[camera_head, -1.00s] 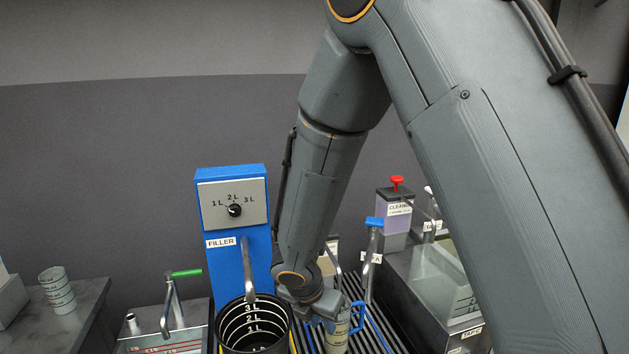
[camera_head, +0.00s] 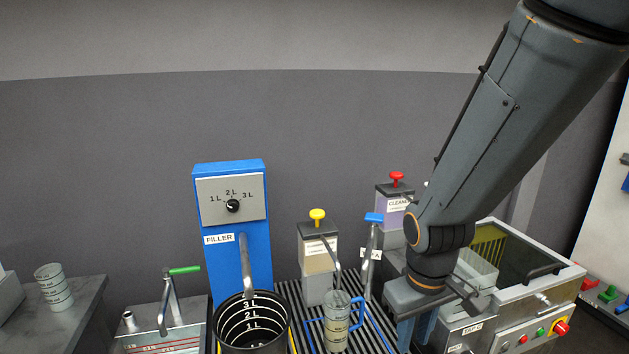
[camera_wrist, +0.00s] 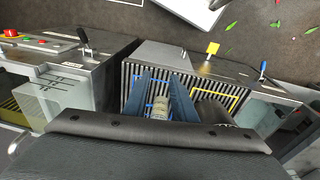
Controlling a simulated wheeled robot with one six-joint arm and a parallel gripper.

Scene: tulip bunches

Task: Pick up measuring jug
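The measuring jug (camera_head: 337,322) is clear with dark marks and a blue handle, and stands upright on the slatted grate (camera_head: 378,338) in the head view. My gripper (camera_head: 415,335) is to the right of it, apart from it, fingers downward and their tips cut off or hidden. In the wrist view, my two blue fingers (camera_wrist: 160,92) are spread apart. A pale, marked object, likely the jug (camera_wrist: 159,107), shows in the gap between them; its lower part is hidden by my gripper body.
A black bucket (camera_head: 252,338) with litre rings stands left of the jug, under the blue filler (camera_head: 235,262). A yellow-topped dispenser (camera_head: 317,255) and a blue-handled tap (camera_head: 372,245) stand behind the jug. A steel machine (camera_head: 530,300) is at right.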

